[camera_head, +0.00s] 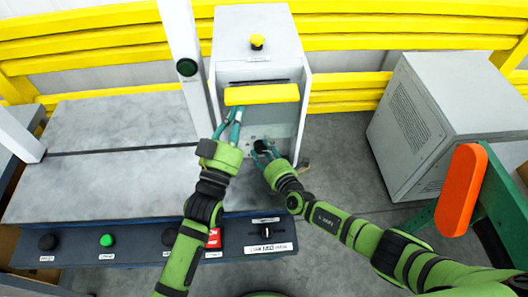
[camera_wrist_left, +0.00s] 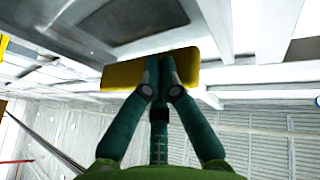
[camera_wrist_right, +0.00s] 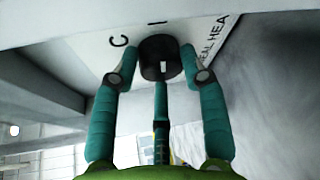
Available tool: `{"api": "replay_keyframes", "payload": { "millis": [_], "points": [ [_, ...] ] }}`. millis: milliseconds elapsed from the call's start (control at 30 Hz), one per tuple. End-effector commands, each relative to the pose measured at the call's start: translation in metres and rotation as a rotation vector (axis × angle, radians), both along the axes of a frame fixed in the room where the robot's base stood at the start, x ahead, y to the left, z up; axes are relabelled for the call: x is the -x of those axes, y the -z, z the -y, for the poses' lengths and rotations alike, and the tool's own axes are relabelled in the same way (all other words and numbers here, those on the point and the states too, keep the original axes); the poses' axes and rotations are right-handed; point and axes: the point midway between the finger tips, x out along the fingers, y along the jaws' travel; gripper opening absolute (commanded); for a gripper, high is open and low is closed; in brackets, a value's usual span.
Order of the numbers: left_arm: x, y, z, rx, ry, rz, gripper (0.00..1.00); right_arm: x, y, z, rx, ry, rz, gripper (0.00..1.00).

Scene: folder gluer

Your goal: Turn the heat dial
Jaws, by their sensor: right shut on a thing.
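The heat dial (camera_wrist_right: 160,58) is a round black knob with a pale mark, on a white label plate with partly visible lettering. In the right wrist view the teal fingers of my right gripper (camera_wrist_right: 160,62) are shut on it, one on each side. My left gripper (camera_head: 235,113) is higher, at the yellow bar (camera_head: 262,94). In the left wrist view its fingertips (camera_wrist_left: 158,62) are together against the yellow bar (camera_wrist_left: 120,76).
A yellow-topped button (camera_head: 257,41) is on the white machine. A grey cabinet (camera_head: 440,110) and an orange part (camera_head: 461,190) stand right.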

Motion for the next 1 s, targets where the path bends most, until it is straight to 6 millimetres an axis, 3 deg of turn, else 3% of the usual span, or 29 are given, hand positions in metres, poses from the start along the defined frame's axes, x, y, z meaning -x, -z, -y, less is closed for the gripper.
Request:
{"api": "replay_keyframes", "payload": {
  "millis": [533, 567, 600, 1000],
  "points": [
    [0.0001, -0.0016, 0.0000, 0.002, 0.000, 0.005, 0.00, 0.0018, 0.0040, 0.0016, -0.081, -0.002, -0.008, 0.11],
    [0.0000, -0.0016, -0.0001, 0.002, 0.000, 0.005, 0.00, 0.0019, 0.0040, 0.0015, -0.081, -0.002, -0.008, 0.48],
    [0.0000, -0.0016, -0.0001, 0.002, 0.000, 0.005, 0.00, 0.0020, 0.0041, 0.0016, -0.081, -0.002, -0.008, 0.64],
    [-0.0001, -0.0017, -0.0002, 0.002, 0.000, 0.004, 0.00, 0.0025, 0.0022, 0.0019, -0.080, -0.003, -0.004, 0.65]
  ]
}}
